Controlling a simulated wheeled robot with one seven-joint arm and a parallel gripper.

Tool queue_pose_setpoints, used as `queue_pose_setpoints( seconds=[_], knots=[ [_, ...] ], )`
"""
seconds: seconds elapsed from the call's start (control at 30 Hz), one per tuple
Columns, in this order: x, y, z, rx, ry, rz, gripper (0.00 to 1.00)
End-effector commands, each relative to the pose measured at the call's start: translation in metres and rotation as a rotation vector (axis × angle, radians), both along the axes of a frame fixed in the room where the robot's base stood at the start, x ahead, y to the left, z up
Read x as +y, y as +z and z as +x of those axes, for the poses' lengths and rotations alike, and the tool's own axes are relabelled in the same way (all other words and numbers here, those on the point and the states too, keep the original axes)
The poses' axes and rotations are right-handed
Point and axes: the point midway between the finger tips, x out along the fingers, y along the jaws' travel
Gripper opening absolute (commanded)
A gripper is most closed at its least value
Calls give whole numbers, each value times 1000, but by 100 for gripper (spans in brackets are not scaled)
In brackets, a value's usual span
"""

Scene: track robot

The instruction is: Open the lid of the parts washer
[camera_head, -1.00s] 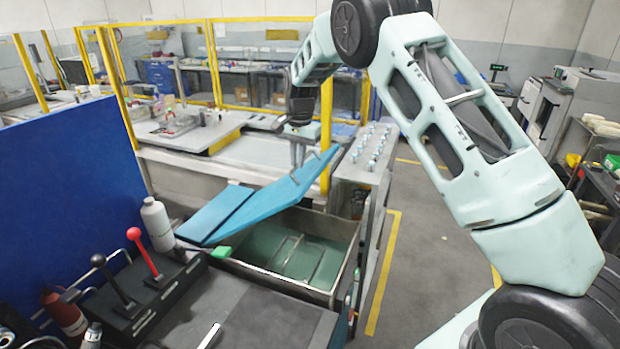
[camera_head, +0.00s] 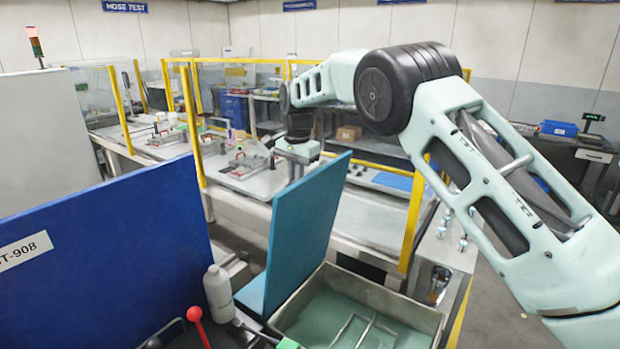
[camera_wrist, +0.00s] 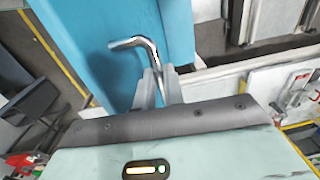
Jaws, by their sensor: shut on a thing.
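The parts washer's blue lid (camera_head: 308,222) stands raised and steeply tilted at the left side of the open metal tank (camera_head: 400,300), in the head view. Greenish liquid and a wire frame show inside the tank. In the wrist view my gripper (camera_wrist: 159,88) is shut on the bent metal lid handle (camera_wrist: 140,43), which is fixed to the blue lid (camera_wrist: 90,40). In the head view my gripper is at the lid's upper edge, and its fingers are mostly hidden behind the lid.
A blue panel (camera_head: 110,260) stands at the left. A white bottle (camera_head: 218,292) and a red-knobbed lever (camera_head: 197,318) are close to the lid's lower left. Yellow-framed benches (camera_head: 240,175) are behind. Small fittings stand on the right ledge.

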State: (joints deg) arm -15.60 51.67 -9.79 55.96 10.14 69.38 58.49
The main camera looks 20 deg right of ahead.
Motion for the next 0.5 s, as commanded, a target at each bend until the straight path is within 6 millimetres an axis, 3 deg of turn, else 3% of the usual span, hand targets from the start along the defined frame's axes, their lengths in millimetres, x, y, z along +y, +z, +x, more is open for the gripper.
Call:
queue_pose_setpoints(
  seconds=[0.2, 0.5],
  knots=[
    [19, -6, 13, 16, 4, 2, 0],
    [30, -7, 26, 16, 3, 3, 0]
  ],
)
